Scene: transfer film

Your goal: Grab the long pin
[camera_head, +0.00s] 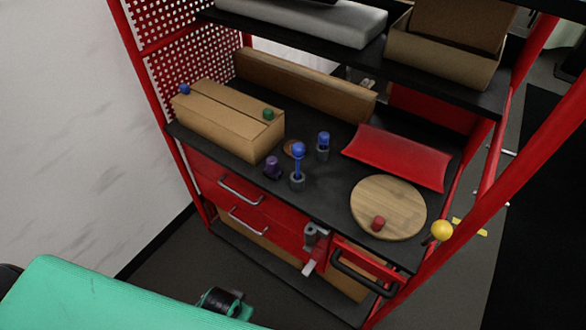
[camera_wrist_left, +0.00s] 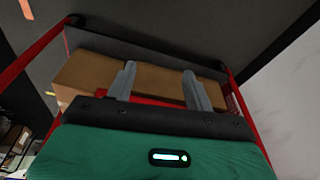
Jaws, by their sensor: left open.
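The long pin (camera_head: 298,158), with a blue round head and blue shaft, stands upright in a grey holder on the black worktop. A shorter blue-topped pin (camera_head: 323,141) stands behind it to the right, and a purple piece (camera_head: 272,168) stands to its left. My left gripper (camera_wrist_left: 159,69) shows in the left wrist view with its two grey fingers apart and nothing between them. In the head view my green left arm enters at the bottom left, low in front of the bench and away from the pin; its fingers cannot be made out there. My right gripper is not in view.
A long cardboard box (camera_head: 221,118) stands left of the pins. A round wooden board (camera_head: 388,205) with a red knob and a red tray (camera_head: 398,157) are on the right. An upper shelf (camera_head: 440,78) overhangs the back. Red posts and a yellow ball (camera_head: 442,230) bound the right side.

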